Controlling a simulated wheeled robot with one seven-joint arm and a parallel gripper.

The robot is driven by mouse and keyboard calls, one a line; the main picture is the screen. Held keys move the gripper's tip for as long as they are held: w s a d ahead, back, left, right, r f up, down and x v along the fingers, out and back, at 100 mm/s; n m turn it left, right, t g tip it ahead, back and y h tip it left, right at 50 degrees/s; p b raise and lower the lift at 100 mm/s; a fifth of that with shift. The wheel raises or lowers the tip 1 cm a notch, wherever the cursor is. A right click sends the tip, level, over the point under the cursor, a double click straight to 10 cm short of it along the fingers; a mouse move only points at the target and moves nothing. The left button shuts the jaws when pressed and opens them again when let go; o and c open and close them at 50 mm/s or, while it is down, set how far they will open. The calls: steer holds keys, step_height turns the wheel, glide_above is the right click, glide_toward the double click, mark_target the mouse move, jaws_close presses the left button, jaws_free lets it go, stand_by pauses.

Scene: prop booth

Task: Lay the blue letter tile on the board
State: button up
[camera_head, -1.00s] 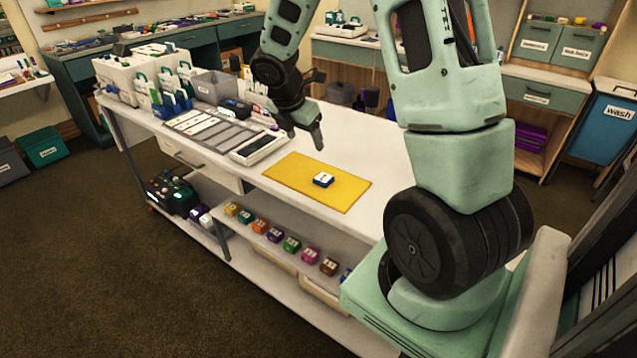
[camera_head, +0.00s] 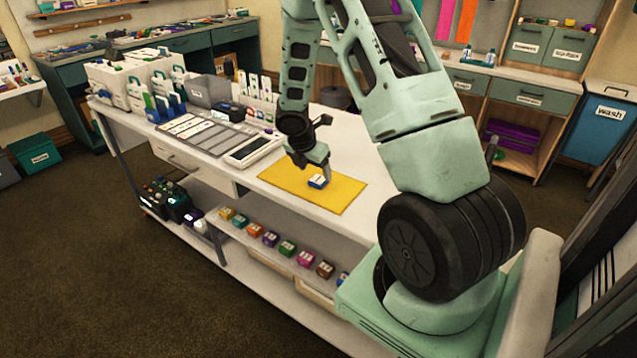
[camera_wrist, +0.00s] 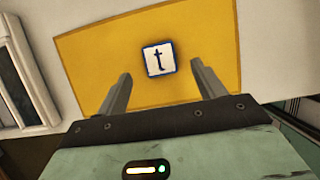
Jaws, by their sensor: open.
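The blue letter tile (camera_head: 316,182), with a white face and a dark "t", lies face up on a yellow mat (camera_head: 342,196) on the white table. It also shows in the wrist view (camera_wrist: 159,58), and the mat shows around it (camera_wrist: 100,50). My gripper (camera_head: 319,172) is just above the tile in the head view. A grey board with pale strips (camera_head: 207,134), likely the task's board, lies left of the mat.
A white-framed tray (camera_head: 253,150) lies between the board and the mat. A grey bin (camera_head: 207,88), card holders and white cases (camera_head: 110,82) stand at the table's far left. Several coloured blocks (camera_head: 287,248) sit on the shelf below. The table right of the mat looks clear.

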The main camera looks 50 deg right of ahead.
mark_target(318, 180)
steer(key=x, duration=0.4)
steer(key=shift+a+f, duration=0.1)
steer(key=shift+a, duration=0.05)
steer(key=c, duration=1.1)
